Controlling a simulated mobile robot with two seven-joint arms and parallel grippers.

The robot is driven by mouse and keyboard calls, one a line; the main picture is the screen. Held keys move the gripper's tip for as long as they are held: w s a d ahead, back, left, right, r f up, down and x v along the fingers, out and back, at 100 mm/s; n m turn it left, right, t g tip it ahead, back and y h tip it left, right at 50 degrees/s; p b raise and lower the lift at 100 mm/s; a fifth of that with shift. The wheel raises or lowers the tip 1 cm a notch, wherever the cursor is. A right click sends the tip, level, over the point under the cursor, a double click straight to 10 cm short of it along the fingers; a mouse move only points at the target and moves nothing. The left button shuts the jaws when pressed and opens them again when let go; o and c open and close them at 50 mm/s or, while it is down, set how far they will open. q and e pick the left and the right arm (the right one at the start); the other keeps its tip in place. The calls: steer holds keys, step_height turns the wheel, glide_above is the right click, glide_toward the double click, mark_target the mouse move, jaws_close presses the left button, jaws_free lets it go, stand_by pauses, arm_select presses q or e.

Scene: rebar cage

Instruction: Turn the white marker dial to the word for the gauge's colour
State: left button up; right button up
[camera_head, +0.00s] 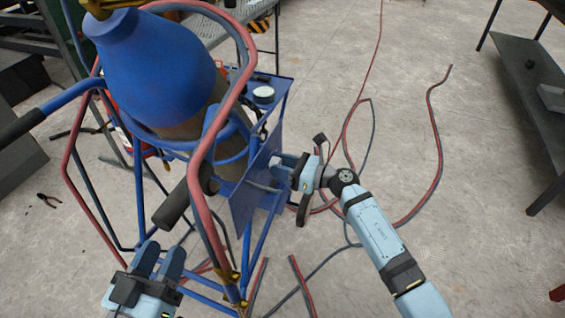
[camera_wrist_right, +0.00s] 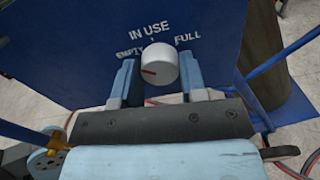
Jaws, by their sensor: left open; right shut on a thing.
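The white dial (camera_wrist_right: 163,60) sits on a blue panel (camera_wrist_right: 75,45) in the right wrist view. Its red mark is on the left side, pointing left and slightly down. My left gripper (camera_head: 162,259) is open and empty.
A large blue cylinder (camera_head: 150,60) stands in a blue cart beside the panel. Red and blue hoses (camera_head: 437,130) loop around the cart and lie on the concrete floor. A dark table (camera_head: 520,75) stands at right. Pliers (camera_head: 47,200) lie at left.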

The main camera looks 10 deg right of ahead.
arm_select(q)
steer(key=s+a+f+g+y+p, duration=0.3)
steer(key=a+f+g+y+p, duration=0.2)
steer(key=p, duration=1.1)
step_height(320, 180, down, 4)
steer(key=shift+a+r+n+g, duration=0.3)
steer(key=shift+a+g, duration=0.1)
steer(key=shift+g, duration=0.4)
arm_select(e)
steer(key=m, duration=2.2)
arm_select(q)
steer(key=shift+s+f, duration=0.1)
steer(key=shift+f, duration=0.1)
arm_select(e)
steer(key=shift+m, duration=0.4)
steer(key=o, duration=0.9)
arm_select(q)
steer(key=shift+r, duration=0.1)
arm_select(e)
steer(key=shift+d, duration=0.1)
